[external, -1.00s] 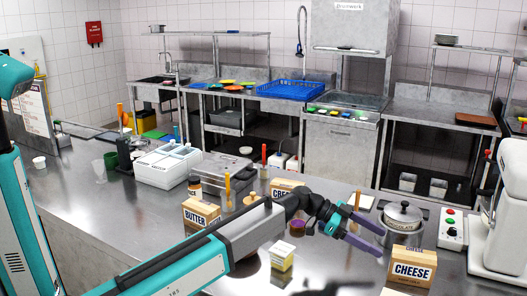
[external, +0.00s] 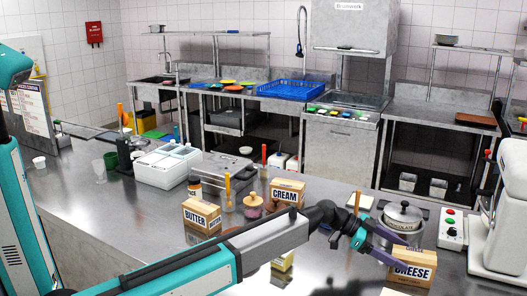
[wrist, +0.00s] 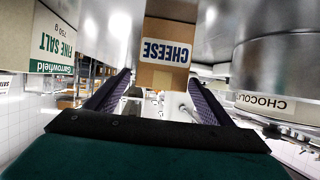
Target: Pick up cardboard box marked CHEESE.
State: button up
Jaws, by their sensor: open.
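The cardboard box marked CHEESE (external: 414,271) stands upright on the steel counter at the front right in the external view. In the wrist view the CHEESE box (wrist: 166,52) appears upside down, ahead of my gripper and between the lines of its fingers. My gripper (external: 396,248) is open, its purple fingers reaching to the box's upper left part. In the wrist view my gripper (wrist: 162,92) has its two fingers spread apart with nothing held. The fingers overlap the box in the external view; whether they touch it I cannot tell.
A pot marked CHOCOLATE (external: 403,220) stands close behind the box; its label (wrist: 265,103) shows at right in the wrist view. A FINE SALT package (wrist: 52,45) is at left there. The CREAM box (external: 287,194) and BUTTER box (external: 201,215) stand farther left. A control box (external: 452,229) is at right.

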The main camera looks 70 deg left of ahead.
aim_at(413, 261)
jog(key=shift+w+d+f+p, duration=0.2)
jog(key=shift+w+d+p, duration=0.2)
jog(key=shift+w+p, duration=0.15)
jog(key=shift+p+x, duration=0.7)
jog(key=shift+x, duration=1.2)
jog(key=c, duration=1.6)
